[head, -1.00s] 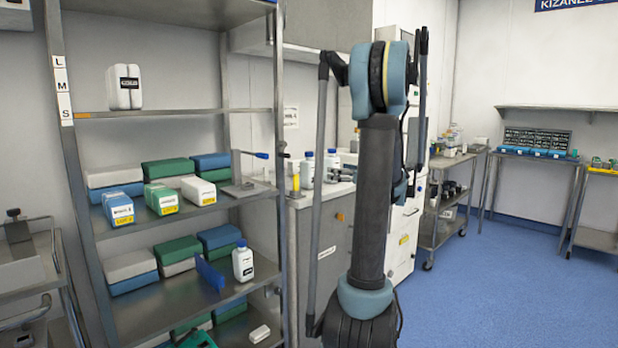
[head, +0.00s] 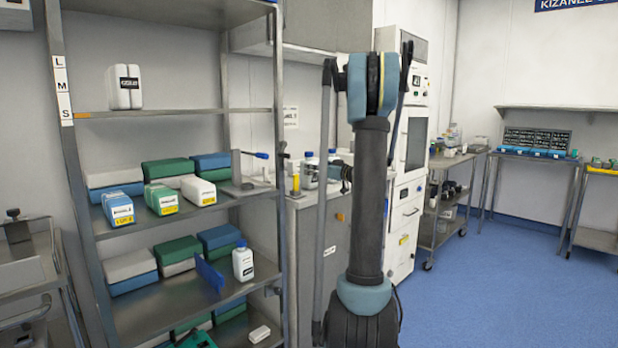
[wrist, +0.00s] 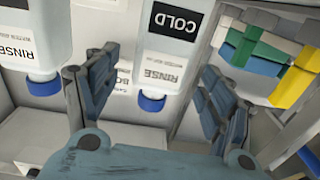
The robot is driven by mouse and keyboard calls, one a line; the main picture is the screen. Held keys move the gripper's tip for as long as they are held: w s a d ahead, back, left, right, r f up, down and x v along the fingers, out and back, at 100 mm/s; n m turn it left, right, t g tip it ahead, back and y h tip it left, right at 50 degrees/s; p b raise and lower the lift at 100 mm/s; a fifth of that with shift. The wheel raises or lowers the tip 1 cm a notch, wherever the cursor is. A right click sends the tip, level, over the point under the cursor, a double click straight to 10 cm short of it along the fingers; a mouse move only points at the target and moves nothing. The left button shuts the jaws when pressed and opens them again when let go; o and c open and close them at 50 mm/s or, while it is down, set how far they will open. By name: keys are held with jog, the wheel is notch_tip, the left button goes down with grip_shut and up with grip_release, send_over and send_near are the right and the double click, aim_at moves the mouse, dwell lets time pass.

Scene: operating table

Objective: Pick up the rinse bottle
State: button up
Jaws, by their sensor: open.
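In the wrist view, a white rinse bottle (wrist: 168,58) with a blue cap and a black COLD label appears upside down, between the fingers of my gripper (wrist: 159,80). The fingers are spread wide, with gaps visible on both sides of the bottle. A second white bottle marked RINSE (wrist: 35,45), also blue-capped, is at the left, outside the left finger. In the head view, a white blue-capped bottle (head: 309,168) stands on the counter left of my arm. My gripper is mostly hidden behind my arm there.
Beside the counter bottles is a yellow object (head: 296,185). The metal shelf rack (head: 130,232) at left holds boxes and another white blue-capped bottle (head: 243,262). A tall white cabinet (head: 411,150) stands behind my arm. Blue floor (head: 490,285) is open at right.

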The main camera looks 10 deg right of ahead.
jog(key=x, duration=0.4)
jog(key=shift+w+a+f, duration=0.25)
jog(key=c, duration=1.6)
